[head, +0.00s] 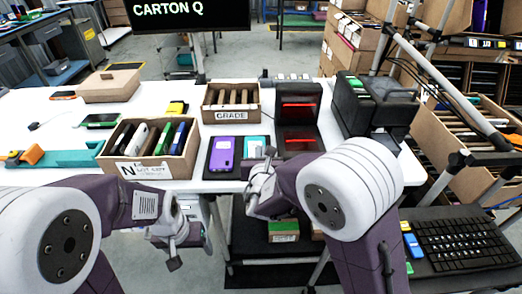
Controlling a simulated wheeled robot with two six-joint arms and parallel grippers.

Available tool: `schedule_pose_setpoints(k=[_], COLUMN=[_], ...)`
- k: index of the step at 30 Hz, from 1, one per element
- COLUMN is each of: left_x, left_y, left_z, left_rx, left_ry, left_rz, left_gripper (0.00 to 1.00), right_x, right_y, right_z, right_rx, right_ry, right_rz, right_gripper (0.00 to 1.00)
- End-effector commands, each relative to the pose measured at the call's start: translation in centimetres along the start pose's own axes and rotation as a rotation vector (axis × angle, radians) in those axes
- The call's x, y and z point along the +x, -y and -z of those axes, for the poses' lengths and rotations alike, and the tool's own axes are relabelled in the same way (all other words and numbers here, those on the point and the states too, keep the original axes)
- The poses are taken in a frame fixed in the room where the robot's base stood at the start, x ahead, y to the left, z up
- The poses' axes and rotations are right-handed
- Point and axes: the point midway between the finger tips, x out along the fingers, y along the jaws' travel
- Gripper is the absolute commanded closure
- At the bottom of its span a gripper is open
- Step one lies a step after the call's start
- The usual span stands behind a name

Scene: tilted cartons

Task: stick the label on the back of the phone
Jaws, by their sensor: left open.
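A purple phone (222,153) lies on a black pad (208,170) near the front edge of the white table. A light blue flat item (254,148) lies just right of it; I cannot tell whether it is a phone. My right gripper (262,172) is at the table's front edge, right of the purple phone and partly in front of the blue item. Its jaws are too unclear to read. My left gripper (172,250) is open, in front of the table and below the open carton. I cannot make out a loose label for certain.
An open carton (146,171) marked N holds several phones. A box marked GRADE (230,115) stands behind the purple phone. Black devices with red-lit slots (298,112) and a black bin (372,104) stand to the right.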

Motion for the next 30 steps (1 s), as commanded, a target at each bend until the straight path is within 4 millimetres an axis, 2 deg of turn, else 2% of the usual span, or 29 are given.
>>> schedule_pose_setpoints(k=[30], left_x=[0.57], left_y=[0.01], left_z=[-0.06], left_rx=[0.0], left_ry=[0.0], left_rz=[0.0], left_gripper=[0.2], right_x=[0.12], right_y=[0.0], right_z=[0.38], right_rx=[0.001], right_ry=[0.0], right_rz=[0.0], right_gripper=[1.0])
